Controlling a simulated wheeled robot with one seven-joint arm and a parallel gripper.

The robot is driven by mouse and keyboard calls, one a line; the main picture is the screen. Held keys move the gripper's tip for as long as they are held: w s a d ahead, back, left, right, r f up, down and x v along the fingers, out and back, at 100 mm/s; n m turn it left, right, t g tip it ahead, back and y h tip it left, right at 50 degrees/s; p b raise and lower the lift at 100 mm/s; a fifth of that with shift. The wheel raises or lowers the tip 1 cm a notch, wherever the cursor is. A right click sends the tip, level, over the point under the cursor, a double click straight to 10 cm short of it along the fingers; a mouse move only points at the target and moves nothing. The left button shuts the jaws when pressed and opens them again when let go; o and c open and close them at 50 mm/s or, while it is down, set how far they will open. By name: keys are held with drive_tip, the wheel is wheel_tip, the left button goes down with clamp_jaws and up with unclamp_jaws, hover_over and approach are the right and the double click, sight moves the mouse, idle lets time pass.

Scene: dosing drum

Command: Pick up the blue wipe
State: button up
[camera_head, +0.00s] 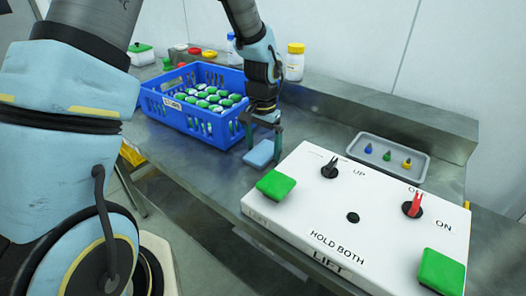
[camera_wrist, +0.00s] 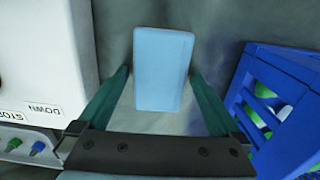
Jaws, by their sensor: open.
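The blue wipe (camera_head: 259,153) is a small light-blue flat block lying on the metal worktop, between the blue basket and the white control box. In the wrist view the blue wipe (camera_wrist: 163,68) lies ahead of and between my fingers, its near end reaching between them. My gripper (camera_head: 263,130) points down just above the wipe. In the wrist view my gripper (camera_wrist: 163,88) has its two dark-green fingers apart, one on each side of the wipe, with a gap on both sides. Nothing is held.
A blue basket (camera_head: 157,105) with several green-and-white capped containers stands close to my gripper on the left. A white control box (camera_head: 325,215) with green buttons and knobs is on the right. A grey tray (camera_head: 420,166) with small coloured pieces lies beyond it. Bottles (camera_head: 295,64) stand behind.

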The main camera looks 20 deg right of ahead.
sight(263, 151)
drive_tip(key=c, duration=1.1)
drive_tip(key=shift+c, duration=0.2)
wheel_tip(263, 151, up, 10)
drive_tip(key=b, duration=0.2)
